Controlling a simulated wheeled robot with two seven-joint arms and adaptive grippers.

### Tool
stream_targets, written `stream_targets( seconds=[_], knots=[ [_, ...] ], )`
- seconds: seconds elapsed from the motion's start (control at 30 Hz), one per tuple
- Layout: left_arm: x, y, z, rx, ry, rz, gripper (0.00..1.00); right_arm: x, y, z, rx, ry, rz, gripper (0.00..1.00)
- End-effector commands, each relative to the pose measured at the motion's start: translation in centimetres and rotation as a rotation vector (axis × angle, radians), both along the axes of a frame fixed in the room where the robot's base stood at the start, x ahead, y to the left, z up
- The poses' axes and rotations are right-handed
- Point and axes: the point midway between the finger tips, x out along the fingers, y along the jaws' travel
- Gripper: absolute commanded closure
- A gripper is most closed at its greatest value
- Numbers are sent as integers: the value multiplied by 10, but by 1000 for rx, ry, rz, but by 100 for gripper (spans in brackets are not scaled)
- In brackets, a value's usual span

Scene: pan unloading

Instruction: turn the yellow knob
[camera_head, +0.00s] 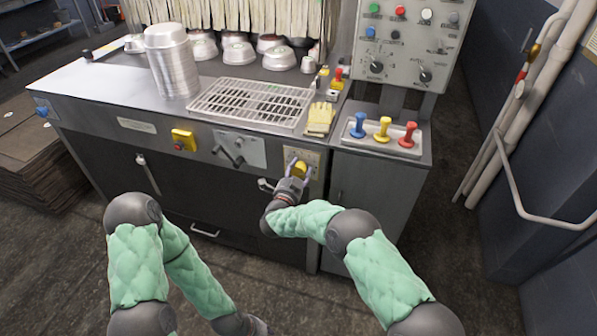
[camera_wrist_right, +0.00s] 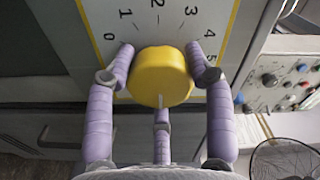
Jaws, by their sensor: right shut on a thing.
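The yellow knob (camera_head: 300,169) sits on a small dial plate on the front of the metal counter. In the right wrist view the round yellow knob (camera_wrist_right: 161,77) fills the middle, with a dial marked 0 to 5 around its upper side. My right gripper (camera_head: 297,172) is at the knob. Its purple fingers (camera_wrist_right: 163,75) close on the knob from left and right, and a third finger is below it. My left arm hangs low at the left, with its gripper (camera_head: 258,326) partly cut off at the bottom edge.
A tray with blue, yellow and red levers (camera_head: 382,130) is at the right. A yellow box with a red button (camera_head: 183,140) and a handle plate (camera_head: 239,149) are left of the knob.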

Motion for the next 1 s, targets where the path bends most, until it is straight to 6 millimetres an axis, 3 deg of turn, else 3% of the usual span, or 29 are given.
stream_targets(
  seconds=[0.43, 0.47, 0.5, 0.53, 1.0],
  knots=[
    [0, 0, 0, 0, 0, 0, 60, 0, 1, -1, 8, -1, 1, 79],
    [0, 0, 0, 0, 0, 0, 60, 0, 0, -1, 8, -1, 1, 38],
    [0, 0, 0, 0, 0, 0, 60, 0, 0, -1, 8, -1, 1, 27],
    [0, 0, 0, 0, 0, 0, 60, 0, 0, -1, 8, -1, 1, 22],
    [0, 0, 0, 0, 0, 0, 60, -9, 4, 0, 8, -2, 2, 22]
  ],
)
